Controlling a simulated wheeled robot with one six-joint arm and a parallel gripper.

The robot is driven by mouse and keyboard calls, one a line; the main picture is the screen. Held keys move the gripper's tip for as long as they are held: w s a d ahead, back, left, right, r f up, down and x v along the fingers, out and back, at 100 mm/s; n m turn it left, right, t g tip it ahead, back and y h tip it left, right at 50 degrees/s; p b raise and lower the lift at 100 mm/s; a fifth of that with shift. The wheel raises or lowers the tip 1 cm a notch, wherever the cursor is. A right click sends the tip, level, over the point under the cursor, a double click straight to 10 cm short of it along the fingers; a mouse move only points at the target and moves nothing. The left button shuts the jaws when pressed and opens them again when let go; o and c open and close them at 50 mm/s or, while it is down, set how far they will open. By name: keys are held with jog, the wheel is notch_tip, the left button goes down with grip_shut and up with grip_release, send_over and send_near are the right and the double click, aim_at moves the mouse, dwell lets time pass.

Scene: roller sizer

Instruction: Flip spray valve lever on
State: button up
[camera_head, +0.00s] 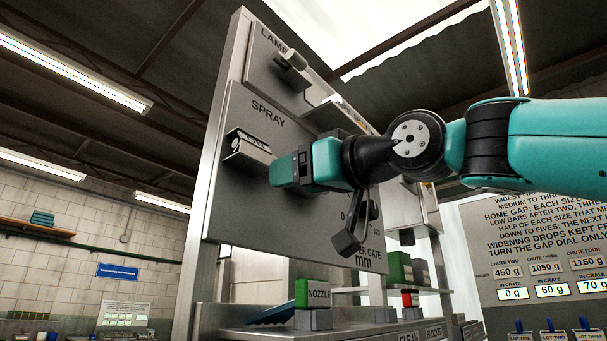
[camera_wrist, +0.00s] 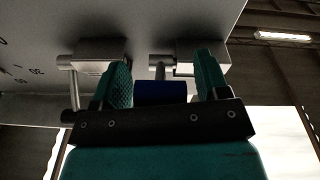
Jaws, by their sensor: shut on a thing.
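The grey panel carries the word SPRAY, with a metal valve block (camera_head: 247,146) below it. My gripper (camera_head: 278,170) is at the panel, just right of and below this block. In the wrist view my gripper (camera_wrist: 164,80) has its two teal fingers on either side of a blue lever handle (camera_wrist: 160,93) and is shut on it. A short metal stem (camera_wrist: 160,71) joins the handle to a metal block (camera_wrist: 188,55) on the panel. The handle is hidden behind my gripper in the head view, so its on or off position cannot be told.
A second metal block (camera_wrist: 98,52) with a bent rod stands beside the left finger. Above is the LAMP switch (camera_head: 292,60). Below my wrist hangs a dark handle (camera_head: 347,240) near a dial.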

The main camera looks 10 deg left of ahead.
jog(key=shift+a+f, duration=0.15)
jog(key=shift+f, duration=0.05)
dwell(0.6)
jog(key=o, duration=1.2)
jog(key=shift+a, duration=0.15)
jog(key=shift+o, duration=0.2)
jog(key=shift+r, duration=0.1)
jog(key=shift+d, duration=0.2)
jog(key=b+v, duration=0.4)
jog(key=v, duration=1.3)
jog(key=shift+s, duration=0.15)
jog(key=shift+d, duration=0.1)
